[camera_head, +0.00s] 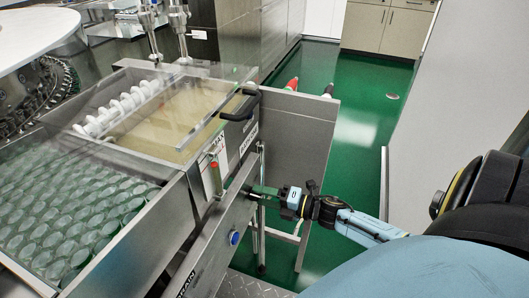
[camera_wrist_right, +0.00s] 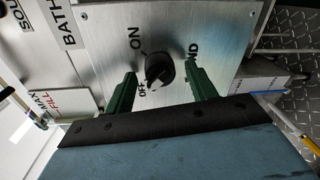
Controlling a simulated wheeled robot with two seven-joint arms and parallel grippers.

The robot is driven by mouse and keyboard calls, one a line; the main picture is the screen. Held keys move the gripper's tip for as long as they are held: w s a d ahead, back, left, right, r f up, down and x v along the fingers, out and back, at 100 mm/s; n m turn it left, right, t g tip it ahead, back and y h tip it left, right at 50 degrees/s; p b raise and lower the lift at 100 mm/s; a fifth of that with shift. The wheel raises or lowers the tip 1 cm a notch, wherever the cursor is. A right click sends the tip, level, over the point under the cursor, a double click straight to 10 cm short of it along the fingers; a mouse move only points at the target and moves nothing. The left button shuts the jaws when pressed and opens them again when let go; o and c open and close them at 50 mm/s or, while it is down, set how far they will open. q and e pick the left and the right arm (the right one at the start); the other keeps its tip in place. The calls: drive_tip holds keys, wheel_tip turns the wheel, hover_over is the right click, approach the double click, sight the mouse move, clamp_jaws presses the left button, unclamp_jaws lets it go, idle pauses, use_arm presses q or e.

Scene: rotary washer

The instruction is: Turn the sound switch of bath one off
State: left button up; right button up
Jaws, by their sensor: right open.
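The sound switch is a round black knob (camera_wrist_right: 159,70) on a bare metal plate in the right wrist view. "ON" is printed above left of it, "OFF" below left, and a partly covered word ending in "ND" on the right. The knob's narrow end appears low, near "OFF". My right gripper (camera_wrist_right: 161,92) has its green fingers apart, one on each side of the knob; contact is not clear. In the head view my right gripper (camera_head: 263,192) reaches the front panel (camera_head: 215,235) from the right and hides the knob. My left gripper is not in view.
A "BATH" label (camera_wrist_right: 68,24) and a MAX/FILL sign (camera_wrist_right: 50,104) are beside the plate. The head view shows a bath with a clear cover, a black handle (camera_head: 241,104), a blue button (camera_head: 234,238) below left of my gripper, and open green floor (camera_head: 355,110).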

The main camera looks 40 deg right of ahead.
drive_tip(key=v, duration=1.3)
drive_tip(key=shift+s+d+r, duration=0.1)
